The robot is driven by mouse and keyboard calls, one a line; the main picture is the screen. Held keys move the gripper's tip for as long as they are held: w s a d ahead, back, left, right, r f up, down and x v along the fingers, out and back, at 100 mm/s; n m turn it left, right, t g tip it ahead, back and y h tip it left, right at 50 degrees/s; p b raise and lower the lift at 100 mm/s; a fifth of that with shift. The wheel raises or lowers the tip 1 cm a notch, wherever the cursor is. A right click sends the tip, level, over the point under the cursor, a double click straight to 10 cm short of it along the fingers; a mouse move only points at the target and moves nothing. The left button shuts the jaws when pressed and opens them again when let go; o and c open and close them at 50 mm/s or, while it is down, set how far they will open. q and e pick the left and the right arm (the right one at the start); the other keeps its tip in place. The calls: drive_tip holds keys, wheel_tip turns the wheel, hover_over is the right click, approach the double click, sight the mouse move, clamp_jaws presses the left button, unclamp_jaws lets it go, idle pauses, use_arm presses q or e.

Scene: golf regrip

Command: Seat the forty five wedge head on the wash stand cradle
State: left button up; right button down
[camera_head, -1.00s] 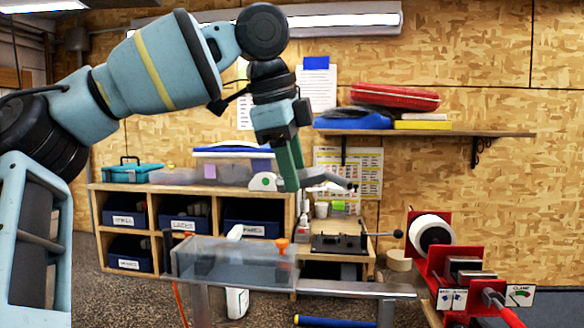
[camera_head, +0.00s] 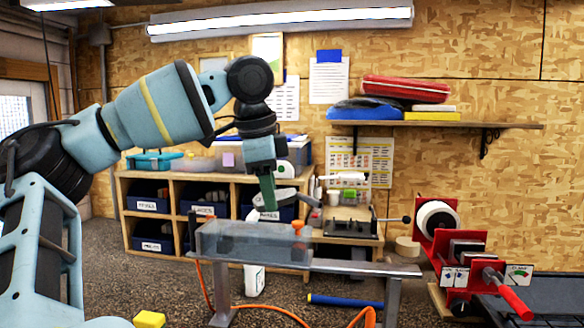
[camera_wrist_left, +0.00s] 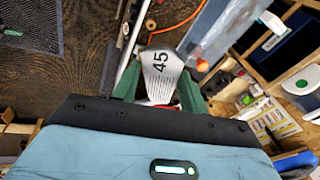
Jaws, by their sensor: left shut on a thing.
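My left gripper (camera_head: 268,194) points down over the wash stand's clear tub (camera_head: 235,243). It is shut on the grey forty five wedge head (camera_wrist_left: 161,72), which shows the number 45 in the left wrist view, between the green fingers of the gripper (camera_wrist_left: 160,88). In the head view the wedge head (camera_head: 286,197) sticks out to the right of the fingers, above the tub. An orange piece (camera_head: 298,228) stands at the tub's right end; I cannot tell whether it is the cradle. My right gripper is out of view.
A grey bench (camera_head: 365,267) carries the tub and extends right. A red clamp stand (camera_head: 440,262) with a long handle is at the right. Wooden cubbies (camera_head: 128,215) with dark bins stand behind. An orange hose (camera_head: 205,285) and a blue tube (camera_head: 345,301) lie on the floor.

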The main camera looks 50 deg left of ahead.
use_arm(q)
drive_tip(key=a+f+n, duration=0.2)
drive_tip(key=f+n, duration=0.1)
drive_tip(key=f, duration=0.7)
drive_tip(key=s+a+f+n+g, duration=0.1)
drive_tip(key=a+f+n, duration=0.2)
drive_tip(key=f, duration=0.8)
drive_tip(key=shift+s+a+g, duration=0.2)
drive_tip(key=shift+a+g, duration=0.05)
drive_tip(key=shift+g, duration=0.05)
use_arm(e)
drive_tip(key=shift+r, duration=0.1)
use_arm(q)
drive_tip(key=shift+d+f+y, duration=0.1)
drive_tip(key=shift+f+y, duration=0.15)
drive_tip(key=shift+y, duration=0.05)
